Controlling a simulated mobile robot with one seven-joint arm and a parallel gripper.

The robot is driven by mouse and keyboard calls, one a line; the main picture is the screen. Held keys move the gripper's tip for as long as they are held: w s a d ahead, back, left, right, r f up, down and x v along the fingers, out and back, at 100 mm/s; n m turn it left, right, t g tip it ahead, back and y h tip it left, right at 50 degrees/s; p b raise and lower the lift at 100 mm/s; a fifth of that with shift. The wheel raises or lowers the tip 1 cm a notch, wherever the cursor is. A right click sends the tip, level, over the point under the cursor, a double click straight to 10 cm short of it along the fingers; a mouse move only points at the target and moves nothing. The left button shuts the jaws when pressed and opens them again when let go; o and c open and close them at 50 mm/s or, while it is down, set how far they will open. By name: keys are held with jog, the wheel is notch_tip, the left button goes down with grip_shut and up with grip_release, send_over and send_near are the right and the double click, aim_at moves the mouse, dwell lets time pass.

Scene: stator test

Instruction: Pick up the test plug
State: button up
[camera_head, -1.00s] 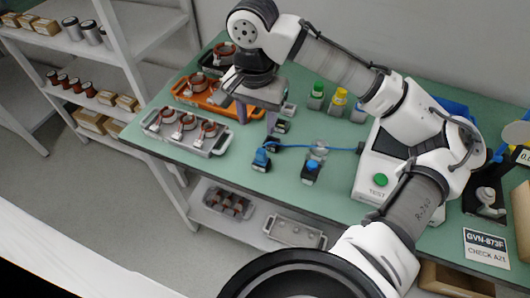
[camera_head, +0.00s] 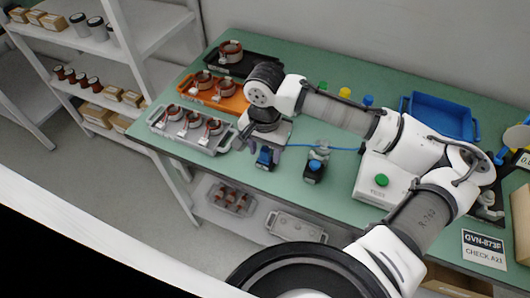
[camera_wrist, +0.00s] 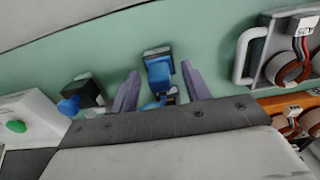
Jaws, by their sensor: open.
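The test plug, a blue connector (camera_head: 265,157) in a dark holder, is near the front edge of the green table. In the wrist view the blue plug (camera_wrist: 158,72) is upright in the picture between the two purple-grey fingers. My gripper (camera_wrist: 160,74) is open, with one finger on each side of the plug and a visible gap on both sides. In the head view my gripper (camera_head: 258,149) is low over the table at the plug, and the wrist hides part of the area behind it. A blue cable (camera_head: 335,148) runs right toward the white test box.
A dark block with a blue top (camera_head: 314,168) stands right of the plug. The white test box (camera_head: 383,180) has a green button. A grey tray of stators (camera_head: 160,126) is on the left, an orange tray (camera_head: 235,104) behind it. A blue bin (camera_head: 440,118) is at back right.

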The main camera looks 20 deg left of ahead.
grip_shut()
jog(key=shift+r, duration=0.1)
